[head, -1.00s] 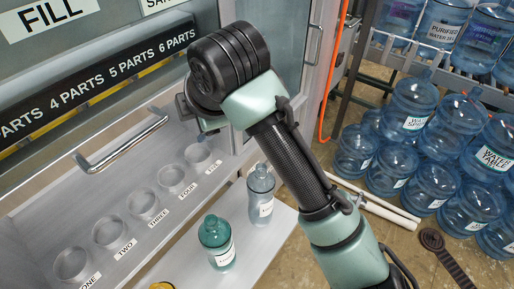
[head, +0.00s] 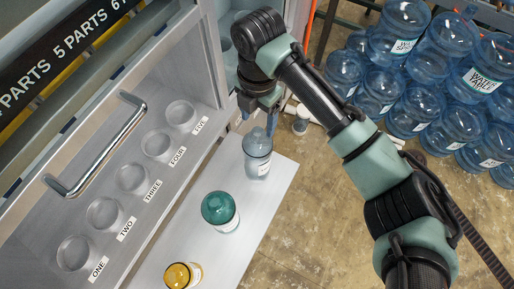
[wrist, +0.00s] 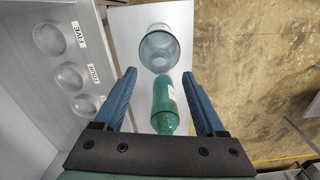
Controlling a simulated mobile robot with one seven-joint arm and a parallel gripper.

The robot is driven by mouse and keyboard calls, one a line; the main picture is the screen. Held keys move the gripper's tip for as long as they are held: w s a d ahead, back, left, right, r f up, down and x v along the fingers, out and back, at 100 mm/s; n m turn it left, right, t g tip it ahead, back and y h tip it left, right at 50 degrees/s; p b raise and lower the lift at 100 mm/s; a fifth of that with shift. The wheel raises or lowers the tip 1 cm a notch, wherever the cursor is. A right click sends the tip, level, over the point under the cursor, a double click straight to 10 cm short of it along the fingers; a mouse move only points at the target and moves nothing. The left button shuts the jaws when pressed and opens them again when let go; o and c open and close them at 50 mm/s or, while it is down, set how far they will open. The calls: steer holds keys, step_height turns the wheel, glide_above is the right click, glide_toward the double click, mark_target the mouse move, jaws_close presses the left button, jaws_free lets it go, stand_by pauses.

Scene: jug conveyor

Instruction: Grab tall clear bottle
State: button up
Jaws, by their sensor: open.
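The tall clear bottle (head: 257,160), bluish with a white label, stands upright at the far end of the white shelf. In the wrist view the clear bottle (wrist: 158,50) lies just beyond the fingertips, roughly centred between them. My gripper (head: 260,112) is above and close to the bottle in the head view, pointing down. In the wrist view my gripper (wrist: 159,72) has its blue fingers spread wide, with nothing held. I cannot tell the exact height gap to the bottle.
A green bottle (head: 220,208) stands nearer on the shelf (head: 255,205), and it shows between the fingers in the wrist view (wrist: 164,105). A yellow bottle (head: 183,275) is nearest. Numbered round cups and a metal handle (head: 100,150) line the left. Large jugs (head: 415,110) fill the right.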

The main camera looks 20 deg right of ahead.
mark_target(257, 133)
steer(key=shift+s+a+f+p, duration=0.1)
steer(key=shift+f+p, duration=0.55)
steer(key=shift+f, duration=0.85)
steer(key=shift+a+f+p, duration=0.1)
steer(key=shift+f+p, duration=0.55)
steer(key=shift+f, duration=0.8)
jaws_close()
